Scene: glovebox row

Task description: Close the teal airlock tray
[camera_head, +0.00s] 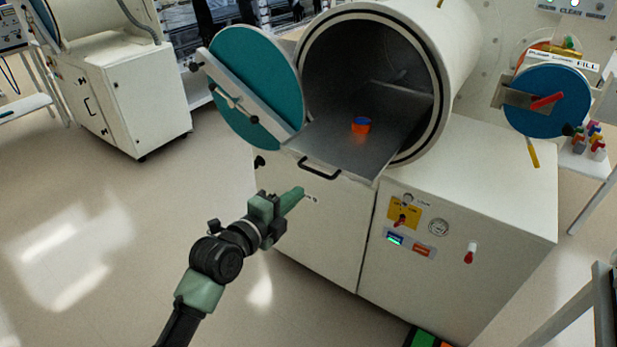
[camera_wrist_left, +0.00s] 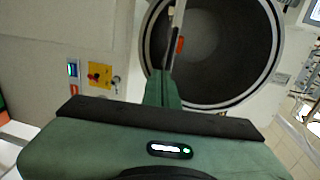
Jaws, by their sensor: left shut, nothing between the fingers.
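The airlock tray (camera_head: 345,143) is a flat grey metal plate that sticks out of the open airlock chamber (camera_head: 372,55), with a black handle (camera_head: 320,170) on its front edge. The round teal door (camera_head: 258,85) of this airlock is swung open to the left. My left gripper (camera_head: 292,197) is shut and empty, in front of the cabinet and a little below and left of the handle; a small gap shows between them. In the left wrist view its green fingers (camera_wrist_left: 163,90) point at the chamber, and the tray shows nearly edge-on (camera_wrist_left: 177,30). My right gripper is not in view.
An orange and blue cup (camera_head: 361,126) stands on the tray. A white cabinet (camera_head: 455,190) with a gauge and switches is below the chamber. A blue round door (camera_head: 547,100) is at the right. The floor at left is clear.

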